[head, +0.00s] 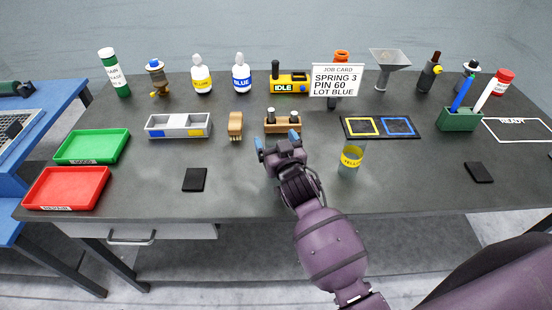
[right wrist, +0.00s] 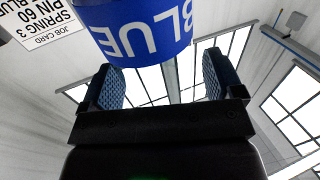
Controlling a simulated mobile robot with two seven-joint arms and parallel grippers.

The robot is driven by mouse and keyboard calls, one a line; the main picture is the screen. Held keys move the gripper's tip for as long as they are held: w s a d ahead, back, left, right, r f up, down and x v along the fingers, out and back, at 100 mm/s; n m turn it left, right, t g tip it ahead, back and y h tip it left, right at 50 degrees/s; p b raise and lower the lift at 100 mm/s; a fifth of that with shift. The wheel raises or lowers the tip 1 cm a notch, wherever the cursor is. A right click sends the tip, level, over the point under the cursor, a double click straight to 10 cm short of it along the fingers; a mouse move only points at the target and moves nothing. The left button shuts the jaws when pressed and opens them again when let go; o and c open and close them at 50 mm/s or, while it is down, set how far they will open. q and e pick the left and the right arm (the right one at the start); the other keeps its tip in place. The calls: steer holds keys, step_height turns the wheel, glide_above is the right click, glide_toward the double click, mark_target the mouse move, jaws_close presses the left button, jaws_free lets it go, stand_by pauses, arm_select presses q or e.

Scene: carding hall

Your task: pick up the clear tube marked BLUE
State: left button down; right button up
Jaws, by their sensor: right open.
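A thing with a curved blue label reading BLUE (right wrist: 140,28), upside down, fills the top of the right wrist view. It lies just beyond my right fingertips, slightly left of their middle, and not gripped. Only the label shows, so I cannot tell its clear wall. In the head view I see no clear tube marked BLUE; my right gripper (head: 277,142) may hide it. That gripper is open over the table's front middle, and its two pads show apart in the wrist view (right wrist: 160,88). A clear tube marked yellow (head: 351,158) stands to its right. My left gripper is out of view.
A wooden block with pegs (head: 283,124) and a wooden brush (head: 235,125) lie behind the gripper. A white bottle marked BLUE (head: 241,76) stands at the back, and a job card (head: 336,80) right of it.

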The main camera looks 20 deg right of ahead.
steer(key=shift+w, duration=0.1)
steer(key=c, duration=1.2)
